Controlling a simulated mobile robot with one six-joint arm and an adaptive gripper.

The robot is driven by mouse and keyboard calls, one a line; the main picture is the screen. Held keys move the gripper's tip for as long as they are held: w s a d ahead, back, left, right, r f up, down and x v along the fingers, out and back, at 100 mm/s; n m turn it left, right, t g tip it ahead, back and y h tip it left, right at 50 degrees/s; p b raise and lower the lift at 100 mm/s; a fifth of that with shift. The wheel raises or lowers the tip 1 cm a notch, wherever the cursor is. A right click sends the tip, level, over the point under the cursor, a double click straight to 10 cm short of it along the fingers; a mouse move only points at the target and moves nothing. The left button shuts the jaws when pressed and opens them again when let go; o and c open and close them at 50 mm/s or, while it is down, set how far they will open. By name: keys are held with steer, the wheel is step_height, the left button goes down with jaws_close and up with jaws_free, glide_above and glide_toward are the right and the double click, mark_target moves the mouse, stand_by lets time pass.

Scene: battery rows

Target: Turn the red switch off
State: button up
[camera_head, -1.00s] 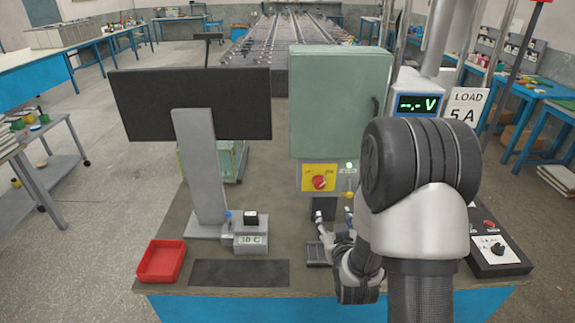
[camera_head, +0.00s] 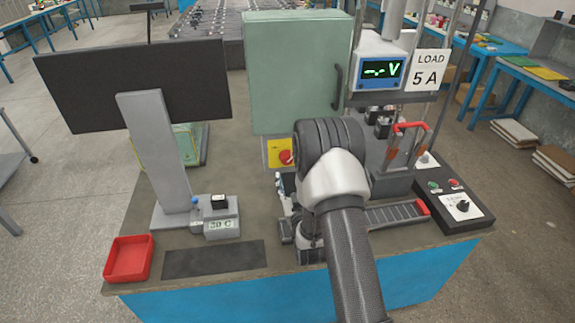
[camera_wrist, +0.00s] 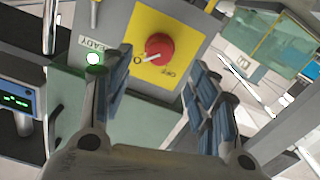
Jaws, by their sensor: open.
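The red switch (camera_wrist: 159,49) is a round knob on a yellow plate (camera_wrist: 140,18) on the front of a grey box below the green cabinet. A white pointer line runs across the knob, near the "O" mark, with "OFF" printed to the other side. In the head view my gripper is mostly hidden behind my arm.
The green cabinet (camera_head: 290,75) stands behind. A monitor (camera_head: 135,85) and red tray (camera_head: 130,258) are at left. A voltage meter (camera_head: 380,70) and control box (camera_head: 458,207) are at right.

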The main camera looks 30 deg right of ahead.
mark_target(287, 162)
steer(key=b+x, duration=0.1)
steer(key=x, duration=0.7)
steer(key=shift+w, duration=0.2)
steer(key=c, duration=1.1)
